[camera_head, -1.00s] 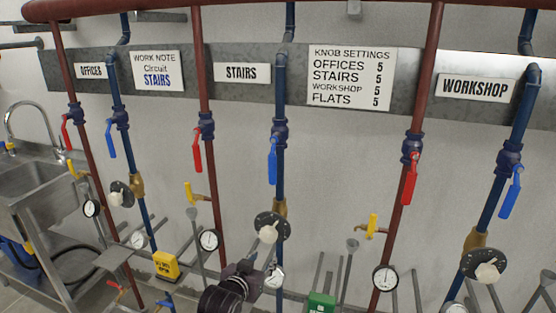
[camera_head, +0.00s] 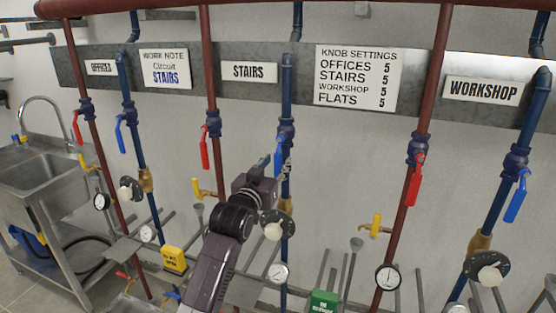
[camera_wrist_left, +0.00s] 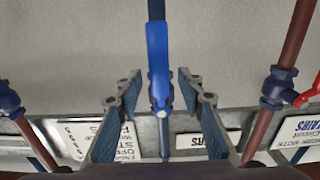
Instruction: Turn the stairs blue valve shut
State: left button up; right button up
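The stairs blue valve (camera_head: 287,131) sits on the blue pipe right of the STAIRS sign (camera_head: 249,72). Its blue handle (camera_head: 279,149) hangs down, roughly in line with the pipe; my gripper hides its lower end. In the left wrist view the handle (camera_wrist_left: 158,50) stands between the two spread fingers, with gaps on both sides. My left gripper (camera_head: 277,168) is at the handle's lower part, and it also shows open in the left wrist view (camera_wrist_left: 160,95). My right gripper is not in view.
The stairs red valve handle (camera_head: 205,152) hangs on the red pipe to the left. A black dial with a pale knob (camera_head: 274,229) is just below my gripper. The workshop red handle (camera_head: 414,182) is to the right. A work note (camera_head: 165,69) reads Circuit STAIRS.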

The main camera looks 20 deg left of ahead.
pick_arm(q)
jog(key=shift+w, duration=0.85)
jog(key=shift+c, duration=0.7)
grip_shut()
